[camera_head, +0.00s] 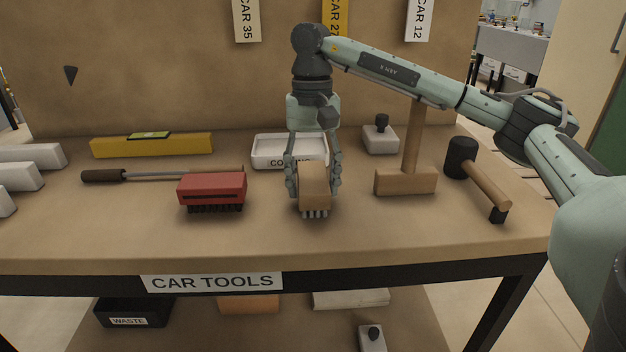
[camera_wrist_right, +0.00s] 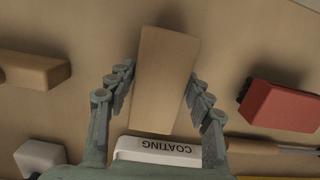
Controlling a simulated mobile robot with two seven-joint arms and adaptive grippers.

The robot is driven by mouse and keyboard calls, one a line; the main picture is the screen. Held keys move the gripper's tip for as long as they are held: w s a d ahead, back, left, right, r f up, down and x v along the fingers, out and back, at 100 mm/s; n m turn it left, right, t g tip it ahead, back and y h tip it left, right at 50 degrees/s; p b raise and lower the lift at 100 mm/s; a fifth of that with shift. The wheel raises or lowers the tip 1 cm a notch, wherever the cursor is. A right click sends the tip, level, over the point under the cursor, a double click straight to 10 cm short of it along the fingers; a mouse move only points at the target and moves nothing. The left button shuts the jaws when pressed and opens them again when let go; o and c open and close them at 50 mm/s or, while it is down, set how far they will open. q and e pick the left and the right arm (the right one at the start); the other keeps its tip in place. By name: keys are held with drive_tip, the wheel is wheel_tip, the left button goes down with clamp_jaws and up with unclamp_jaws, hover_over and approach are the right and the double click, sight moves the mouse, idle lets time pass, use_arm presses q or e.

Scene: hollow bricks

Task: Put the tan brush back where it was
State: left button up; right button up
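The tan brush (camera_head: 314,187) is a wooden block with pale bristles pointing down, near the middle of the table top. It also shows from above in the right wrist view (camera_wrist_right: 166,80), turned slightly between the fingers. My right gripper (camera_head: 314,190) points down with one finger on each side of the brush. In the right wrist view its fingers (camera_wrist_right: 160,80) are spread, with a gap at the brush's left side; the right finger is very close to it. I cannot tell whether the bristles touch the table. My left gripper is not in view.
A white COATING tray (camera_head: 262,162) stands just behind the brush. A red brush (camera_head: 212,189) lies to the left, and a wooden T-shaped block (camera_head: 405,182) and black-headed mallet (camera_head: 480,175) to the right. A file (camera_head: 150,175) and yellow level (camera_head: 150,146) lie left. The table's front middle is clear.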

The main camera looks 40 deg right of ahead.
sight(312, 177)
drive_tip(key=shift+o, duration=1.2)
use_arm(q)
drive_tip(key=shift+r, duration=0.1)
use_arm(e)
drive_tip(key=shift+r, duration=0.1)
drive_tip(key=shift+r, duration=0.3)
drive_tip(key=r, duration=0.5)
drive_tip(key=shift+w+d+r, duration=0.15)
drive_tip(key=shift+w+r, duration=0.1)
drive_tip(key=shift+w, duration=0.1)
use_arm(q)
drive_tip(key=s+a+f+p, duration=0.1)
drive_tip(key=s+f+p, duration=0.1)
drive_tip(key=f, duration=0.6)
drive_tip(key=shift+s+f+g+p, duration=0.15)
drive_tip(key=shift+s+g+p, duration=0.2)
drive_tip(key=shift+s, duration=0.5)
use_arm(e)
drive_tip(key=shift+w+d+r, duration=0.15)
drive_tip(key=shift+r, duration=1.35)
drive_tip(key=shift+w+d+r, duration=0.1)
drive_tip(key=shift+w+r, duration=0.05)
drive_tip(key=shift+r, duration=1.3)
